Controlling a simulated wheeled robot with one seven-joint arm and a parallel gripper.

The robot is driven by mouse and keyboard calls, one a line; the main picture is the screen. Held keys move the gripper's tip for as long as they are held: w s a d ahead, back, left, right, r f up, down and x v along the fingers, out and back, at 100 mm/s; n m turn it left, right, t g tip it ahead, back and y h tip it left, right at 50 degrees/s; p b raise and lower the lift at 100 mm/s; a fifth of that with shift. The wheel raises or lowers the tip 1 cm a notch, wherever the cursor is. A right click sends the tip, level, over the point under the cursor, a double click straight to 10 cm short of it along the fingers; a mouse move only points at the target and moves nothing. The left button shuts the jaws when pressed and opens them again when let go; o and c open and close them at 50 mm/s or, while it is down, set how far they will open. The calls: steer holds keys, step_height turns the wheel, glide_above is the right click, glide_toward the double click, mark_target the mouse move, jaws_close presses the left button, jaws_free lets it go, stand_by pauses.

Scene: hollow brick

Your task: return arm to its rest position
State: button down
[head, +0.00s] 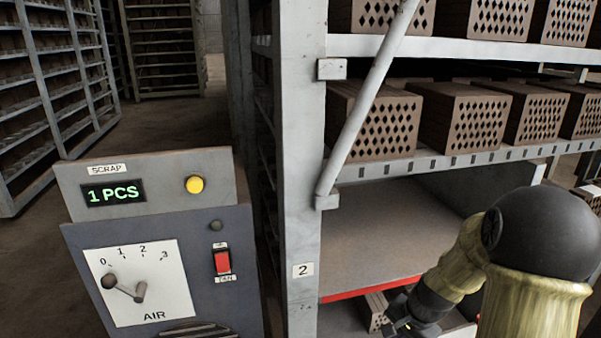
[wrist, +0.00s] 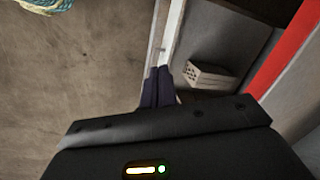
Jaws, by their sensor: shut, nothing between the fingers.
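My arm reaches in from the lower right in the head view, with a black joint and yellowish sleeves. My gripper (head: 400,326) is low in front of the rack, beside a hollow brick (head: 374,311) under the red-edged shelf; its fingers are mostly cut off or hidden there. In the wrist view the dark fingers of my gripper (wrist: 158,72) are together and empty. They point along a pale rack edge. The hollow brick (wrist: 212,75) lies to their right, apart from them in the picture.
The rack post (head: 300,200) and a diagonal brace (head: 365,100) stand close by. Hollow bricks (head: 460,115) fill the upper shelves. A control box (head: 160,250) reading "1 PCS" stands at left. A coiled rope (wrist: 45,5) lies on open floor.

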steer(key=s+a+r+n+h, duration=0.2)
steer(key=s+a+r+n, duration=0.5)
steer(key=s+n, duration=0.35)
steer(key=w+p+v, duration=0.3)
steer(key=p+v, duration=1.2)
steer(key=p, duration=0.1)
steer(key=shift+s+r, duration=0.3)
steer(key=shift+r, duration=0.25)
steer(key=shift+m, duration=0.25)
